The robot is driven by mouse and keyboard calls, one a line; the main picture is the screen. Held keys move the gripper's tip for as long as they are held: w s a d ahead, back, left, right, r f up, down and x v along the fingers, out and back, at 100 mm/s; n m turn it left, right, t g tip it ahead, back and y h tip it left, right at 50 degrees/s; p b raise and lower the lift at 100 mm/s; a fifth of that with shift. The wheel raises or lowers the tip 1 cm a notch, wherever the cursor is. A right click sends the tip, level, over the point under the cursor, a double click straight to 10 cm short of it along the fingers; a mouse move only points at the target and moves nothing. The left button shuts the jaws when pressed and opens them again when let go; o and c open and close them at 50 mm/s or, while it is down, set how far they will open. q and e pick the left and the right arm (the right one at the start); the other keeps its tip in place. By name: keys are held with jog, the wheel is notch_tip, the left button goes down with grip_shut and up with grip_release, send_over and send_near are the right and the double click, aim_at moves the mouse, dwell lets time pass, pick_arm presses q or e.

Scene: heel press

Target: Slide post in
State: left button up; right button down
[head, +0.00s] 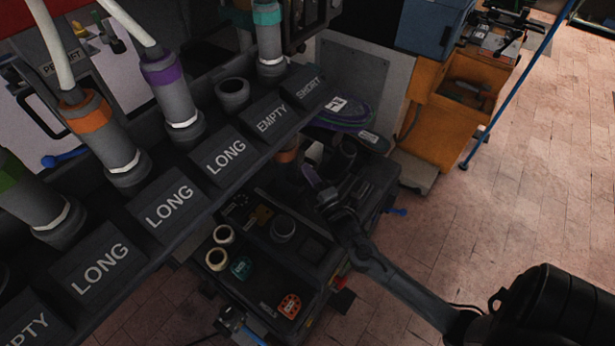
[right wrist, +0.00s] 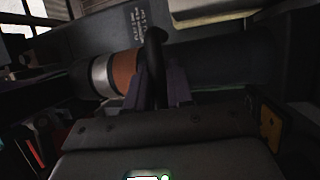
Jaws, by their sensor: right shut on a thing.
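My right gripper (head: 311,178) reaches from the lower right to the dark machine at the picture's middle in the head view. In the right wrist view its purple-grey fingers (right wrist: 160,92) are shut on a slim black handle-like piece with a curved top (right wrist: 156,48). Directly behind it a dark cylinder lies across the view, with an orange-brown band (right wrist: 125,73) and a silver band (right wrist: 101,76); this may be the post. In the head view an orange-brown piece (head: 288,156) shows beside the fingers. The cylinder's seat is too dark to tell. My left gripper is out of view.
A rack with labelled blocks (head: 225,157) and upright grey cylinders (head: 177,100) runs diagonally at the left. A dark tray (head: 262,262) with rolls and small coloured parts lies below the gripper. An orange cabinet (head: 440,130) stands at the upper right. Brick floor is open at right.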

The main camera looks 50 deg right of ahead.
jog(key=shift+f, duration=0.15)
jog(key=c, duration=1.3)
grip_release()
jog(key=shift+o, duration=1)
jog(key=shift+w, duration=0.3)
jog(key=shift+s, duration=0.15)
jog(key=shift+s, duration=0.1)
jog(key=p+v, duration=0.1)
jog(key=v, duration=0.9)
jog(key=shift+s+p, duration=0.25)
jog(key=shift+p, duration=0.05)
jog(key=shift+a, duration=0.15)
